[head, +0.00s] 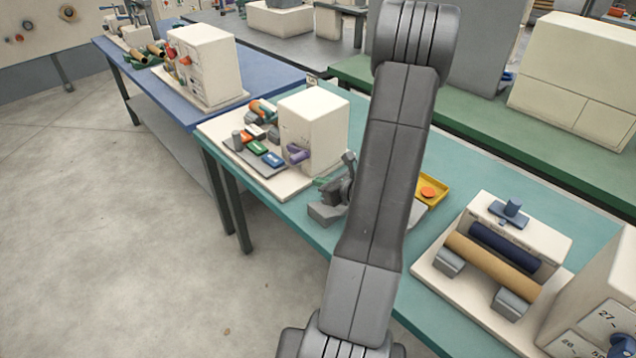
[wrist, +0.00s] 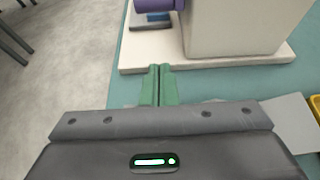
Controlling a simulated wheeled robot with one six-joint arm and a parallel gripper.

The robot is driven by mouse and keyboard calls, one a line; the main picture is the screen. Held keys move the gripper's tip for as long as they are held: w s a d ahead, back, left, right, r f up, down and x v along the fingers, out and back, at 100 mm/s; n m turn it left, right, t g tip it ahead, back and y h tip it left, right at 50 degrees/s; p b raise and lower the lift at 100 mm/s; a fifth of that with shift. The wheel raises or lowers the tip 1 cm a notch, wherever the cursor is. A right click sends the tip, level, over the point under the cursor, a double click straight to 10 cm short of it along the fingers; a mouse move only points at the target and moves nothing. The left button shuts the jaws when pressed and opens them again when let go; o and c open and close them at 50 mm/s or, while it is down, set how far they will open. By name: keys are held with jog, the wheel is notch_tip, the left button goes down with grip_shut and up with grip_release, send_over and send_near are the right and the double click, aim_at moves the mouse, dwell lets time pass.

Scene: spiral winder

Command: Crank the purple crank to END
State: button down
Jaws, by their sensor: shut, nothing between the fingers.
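The purple crank (head: 297,153) sits low on the front face of a cream machine box (head: 325,128) on the teal table. In the wrist view, part of the purple crank (wrist: 158,5) shows at the top edge, cut off by the frame. My gripper (wrist: 159,70) has green fingers that are shut together and empty. It is apart from the crank, over the near edge of the machine's white base plate (wrist: 215,60). In the head view my gripper (head: 326,183) is small and partly hidden by my own arm. The END mark cannot be read.
Colored blocks (head: 262,152) and a cylinder lie on a grey tray left of the crank. A yellow tray (head: 436,187) stands right of my arm. A roller machine (head: 500,255) stands at the table's right. Open floor lies to the left.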

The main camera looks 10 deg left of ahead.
jog(key=x, duration=0.4)
jog(key=shift+s+a, duration=0.1)
jog(key=shift+s, duration=0.05)
jog(key=r, duration=0.1)
jog(key=w+a+r+p, duration=0.1)
jog(key=r+p, duration=0.1)
jog(key=shift+w+a+r, duration=0.2)
jog(key=shift+a+r, duration=0.05)
jog(key=shift+a, duration=0.05)
jog(key=shift+r+p, duration=0.1)
jog(key=shift+p, duration=0.2)
jog(key=p, duration=0.1)
jog(key=r+h+p, duration=0.1)
jog(key=p, duration=0.1)
jog(key=shift+w+a+r+g, duration=0.2)
jog(key=shift+a+r+g, duration=0.05)
jog(key=shift+r+g, duration=0.05)
jog(key=shift+f, duration=0.15)
